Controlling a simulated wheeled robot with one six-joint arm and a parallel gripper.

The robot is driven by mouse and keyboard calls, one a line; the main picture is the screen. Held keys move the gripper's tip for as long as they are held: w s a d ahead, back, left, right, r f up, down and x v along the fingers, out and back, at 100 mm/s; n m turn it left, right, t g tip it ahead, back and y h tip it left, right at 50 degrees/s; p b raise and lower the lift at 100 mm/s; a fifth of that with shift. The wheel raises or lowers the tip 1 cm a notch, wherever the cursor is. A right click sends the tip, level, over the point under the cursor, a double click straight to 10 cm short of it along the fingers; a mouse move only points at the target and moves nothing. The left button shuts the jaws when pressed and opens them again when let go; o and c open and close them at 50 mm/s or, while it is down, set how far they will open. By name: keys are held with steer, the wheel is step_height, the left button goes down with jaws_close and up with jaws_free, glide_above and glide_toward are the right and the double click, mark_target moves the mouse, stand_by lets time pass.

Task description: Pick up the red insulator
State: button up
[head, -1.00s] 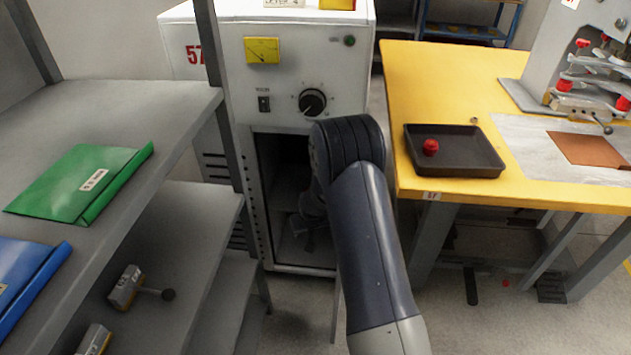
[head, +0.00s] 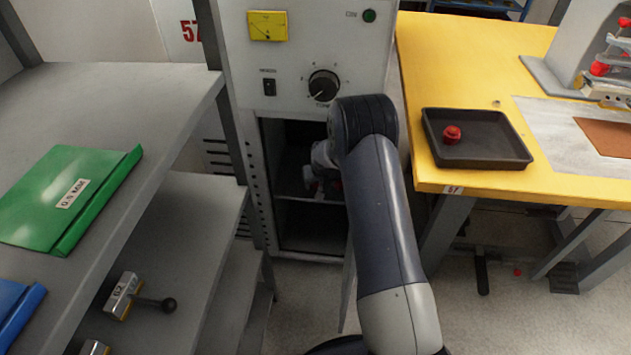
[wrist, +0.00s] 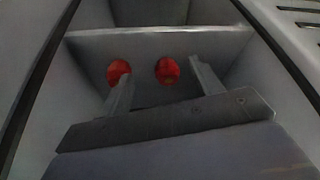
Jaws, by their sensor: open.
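Two red insulators show in the wrist view, inside a grey compartment. One red insulator (wrist: 168,70) lies between the lines of my fingers, nearer the right one. The other red insulator (wrist: 118,72) is at the left fingertip, which partly overlaps it. My gripper (wrist: 161,72) is open, and nothing is held in it. In the head view my gripper (head: 322,178) is at the open bay of the grey cabinet (head: 310,245), mostly hidden by my arm. A third red insulator (head: 452,134) sits in a black tray (head: 495,155) on the yellow table.
The yellow table (head: 450,70) stands right of the cabinet, with a press (head: 580,50) on it. Grey shelves (head: 110,100) at left hold a green folder (head: 70,195) and a small metal tool (head: 125,295). A small red piece (head: 517,271) lies on the floor.

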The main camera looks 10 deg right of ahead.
steer(key=shift+w, duration=2.5)
steer(key=b+x, duration=0.1)
steer(key=x, duration=0.4)
steer(key=shift+w, duration=0.1)
steer(key=c, duration=1)
steer(key=shift+c, duration=0.4)
steer(key=shift+r, duration=0.1)
